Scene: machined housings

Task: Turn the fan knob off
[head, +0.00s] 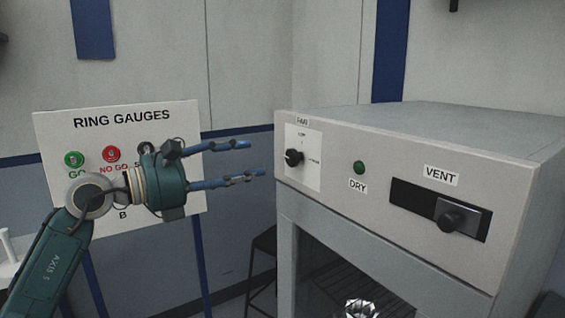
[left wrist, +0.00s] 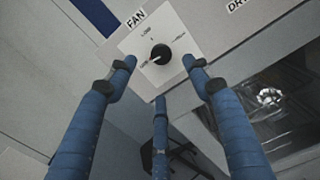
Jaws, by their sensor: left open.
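The fan knob (head: 293,157) is a black round knob on a white plate (head: 314,175) at the left end of the grey cabinet's front. In the left wrist view the knob (left wrist: 160,54) sits under the label FAN, with a pale pointer mark aimed toward the lower left of the plate. My left gripper (head: 258,158) is open and empty, just left of the knob and apart from it. In the left wrist view its blue fingers (left wrist: 160,75) spread around the knob's position without visible contact. My right gripper is not in view.
The grey cabinet (head: 420,135) also carries a green DRY button (head: 359,167) and a black VENT slider (head: 460,216). A RING GAUGES board (head: 130,125) stands behind my left arm. A shiny metal part (head: 361,308) lies inside the cabinet's open lower bay.

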